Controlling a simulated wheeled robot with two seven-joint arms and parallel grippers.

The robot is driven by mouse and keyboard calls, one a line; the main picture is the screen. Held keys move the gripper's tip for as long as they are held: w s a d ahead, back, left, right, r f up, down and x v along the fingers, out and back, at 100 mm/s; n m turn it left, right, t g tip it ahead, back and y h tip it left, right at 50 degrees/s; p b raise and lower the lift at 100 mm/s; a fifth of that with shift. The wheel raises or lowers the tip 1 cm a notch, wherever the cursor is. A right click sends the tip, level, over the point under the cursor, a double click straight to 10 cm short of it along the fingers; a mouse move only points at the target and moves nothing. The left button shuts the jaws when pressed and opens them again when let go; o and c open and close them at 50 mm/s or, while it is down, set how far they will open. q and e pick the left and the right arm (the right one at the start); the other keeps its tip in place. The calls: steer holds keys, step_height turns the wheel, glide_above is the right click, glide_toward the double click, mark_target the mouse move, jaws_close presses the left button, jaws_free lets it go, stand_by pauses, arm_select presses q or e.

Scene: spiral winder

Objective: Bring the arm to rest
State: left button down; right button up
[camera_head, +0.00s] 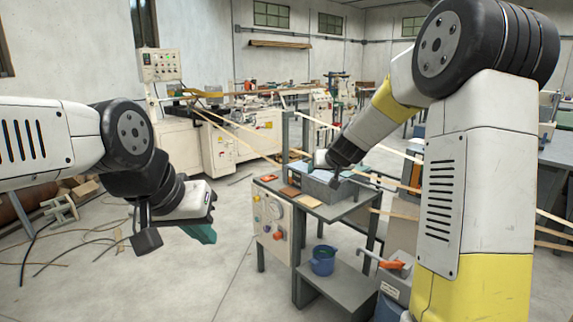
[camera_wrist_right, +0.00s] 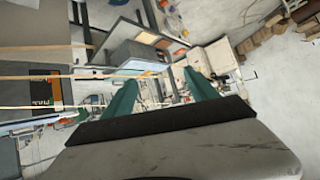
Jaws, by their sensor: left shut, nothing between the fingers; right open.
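My left arm comes in from the left in the head view, and its gripper (camera_head: 203,235) hangs over open floor left of the workstation. Its teal fingers are together and hold nothing. My right arm reaches forward from the right side, with its wrist (camera_head: 345,152) near the grey workbench (camera_head: 345,207). The right fingers are hard to make out in the head view. In the right wrist view, the teal fingers of my right gripper (camera_wrist_right: 161,90) are spread well apart with nothing held between them.
A blue pot (camera_head: 322,260) stands on the low shelf. Light strips (camera_head: 400,153) run across behind my right arm. Cables (camera_head: 82,240) lie on the left floor. The floor below my left gripper is clear.

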steer(key=s+r+g+y, duration=0.1)
steer(key=s+r, duration=0.2)
steer(key=s, duration=0.7)
steer(key=s+r+g+y, duration=0.1)
steer(key=s+r, duration=0.3)
steer(key=s, duration=0.6)
steer(key=s+d+f+g, duration=0.1)
steer(key=s, duration=0.8)
steer(key=s+d+f+g+h, duration=0.1)
steer(key=s+f, duration=0.1)
steer(key=s, duration=0.7)
steer(key=shift+s+d+f, duration=0.25)
steer(key=shift+s, duration=0.15)
